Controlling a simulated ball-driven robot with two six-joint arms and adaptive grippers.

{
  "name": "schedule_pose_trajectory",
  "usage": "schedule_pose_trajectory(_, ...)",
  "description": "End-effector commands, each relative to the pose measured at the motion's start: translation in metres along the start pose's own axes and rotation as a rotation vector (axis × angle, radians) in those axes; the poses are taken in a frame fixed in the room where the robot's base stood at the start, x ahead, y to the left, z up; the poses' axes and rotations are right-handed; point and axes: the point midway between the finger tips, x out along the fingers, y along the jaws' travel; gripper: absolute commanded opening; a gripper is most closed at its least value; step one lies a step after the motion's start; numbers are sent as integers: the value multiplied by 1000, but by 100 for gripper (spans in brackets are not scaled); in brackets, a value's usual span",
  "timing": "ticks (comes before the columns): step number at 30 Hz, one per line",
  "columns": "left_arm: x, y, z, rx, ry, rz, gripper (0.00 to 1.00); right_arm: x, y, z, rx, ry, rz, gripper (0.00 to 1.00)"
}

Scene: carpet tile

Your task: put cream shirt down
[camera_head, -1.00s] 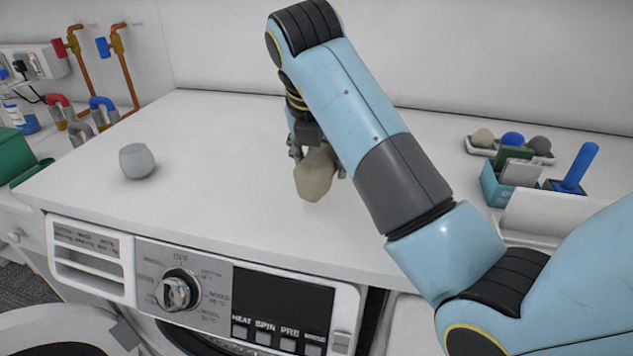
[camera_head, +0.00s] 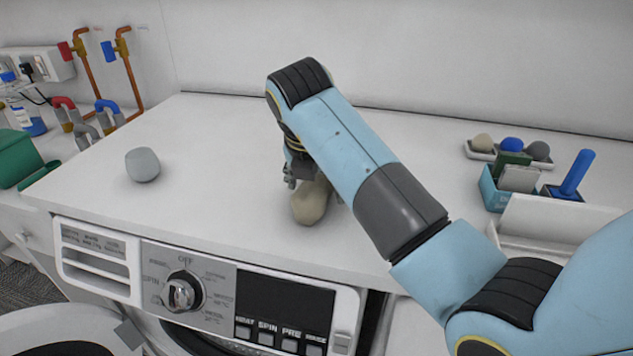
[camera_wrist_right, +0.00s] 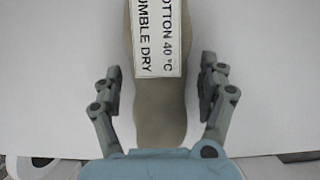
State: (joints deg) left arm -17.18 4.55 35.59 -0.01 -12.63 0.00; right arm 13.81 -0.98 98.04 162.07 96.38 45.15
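The cream shirt (camera_head: 312,202) is a rounded beige bundle resting on the white top of the washing machine (camera_head: 225,220), below my right gripper (camera_head: 303,180). In the right wrist view the shirt (camera_wrist_right: 160,105) lies lengthwise between the fingers, with a white label reading cotton 40 °C, tumble dry. The right gripper (camera_wrist_right: 161,92) is open, with a gap between each finger and the shirt. My left gripper is not in view.
A pale grey-blue bundle (camera_head: 142,165) sits at the left of the top. At the right stand a tray of balls (camera_head: 480,152), a blue box (camera_head: 492,190) and a blue-handled tool (camera_head: 577,175). The surface between the two bundles is clear.

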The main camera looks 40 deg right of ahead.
Motion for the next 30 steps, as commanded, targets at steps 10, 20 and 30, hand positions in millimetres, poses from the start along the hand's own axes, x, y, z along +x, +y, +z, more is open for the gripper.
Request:
schedule_pose_trajectory(10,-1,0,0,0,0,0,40,-2,0,1,0,-1,0,85)
schedule_pose_trajectory(20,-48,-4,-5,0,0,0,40,-52,1,4,0,0,2,85)
schedule_pose_trajectory(30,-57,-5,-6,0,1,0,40,-110,1,1,1,-1,2,85)
